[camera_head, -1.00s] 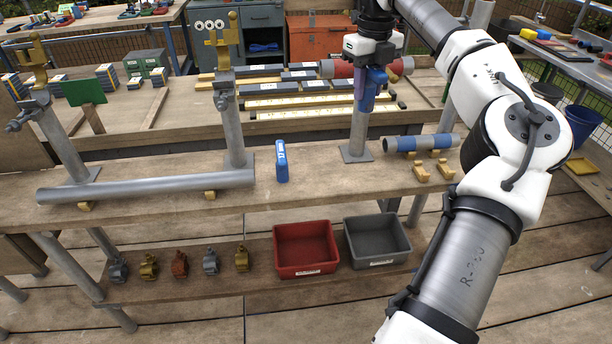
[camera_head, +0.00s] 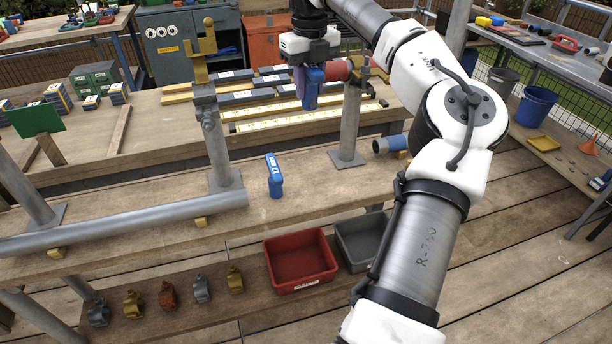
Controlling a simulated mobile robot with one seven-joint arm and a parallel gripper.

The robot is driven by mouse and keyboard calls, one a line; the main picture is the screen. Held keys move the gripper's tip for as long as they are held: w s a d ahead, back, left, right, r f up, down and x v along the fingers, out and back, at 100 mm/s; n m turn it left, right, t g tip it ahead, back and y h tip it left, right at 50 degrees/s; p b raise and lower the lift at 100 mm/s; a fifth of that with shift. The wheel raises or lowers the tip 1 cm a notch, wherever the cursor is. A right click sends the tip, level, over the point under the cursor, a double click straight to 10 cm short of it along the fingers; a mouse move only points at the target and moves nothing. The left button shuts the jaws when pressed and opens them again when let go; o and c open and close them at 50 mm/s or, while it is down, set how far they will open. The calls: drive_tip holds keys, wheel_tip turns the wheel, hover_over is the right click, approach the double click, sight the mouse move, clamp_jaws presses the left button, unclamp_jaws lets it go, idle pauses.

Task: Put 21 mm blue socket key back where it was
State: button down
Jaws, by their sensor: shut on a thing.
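My gripper (camera_head: 309,84) is shut on a blue socket key (camera_head: 309,95), held upright above the bench, left of the right-hand post. Its size marking cannot be read here, and the gripper and its fingers hide its upper part. I cannot read that marking surely.
Grey posts (camera_head: 348,130) rise from the bench, one with a yellow bracket (camera_head: 204,55). A long grey tube (camera_head: 130,222) lies at left. A red bin (camera_head: 300,262) and a grey bin (camera_head: 362,240) sit on the lower shelf beside several clamps. Bench around the standing tool is clear.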

wheel_tip(320, 180, down, 24)
drive_tip(key=p, duration=0.3)
drive_tip(key=shift+f, duration=0.1)
drive_tip(key=shift+f, duration=0.2)
drive_tip(key=c, duration=1.1)
unclamp_jaws()
drive_tip(key=shift+o, duration=0.3)
wheel_tip(320, 180, up, 12)
drive_tip(key=b, duration=0.2)
drive_tip(key=shift+r, duration=0.25)
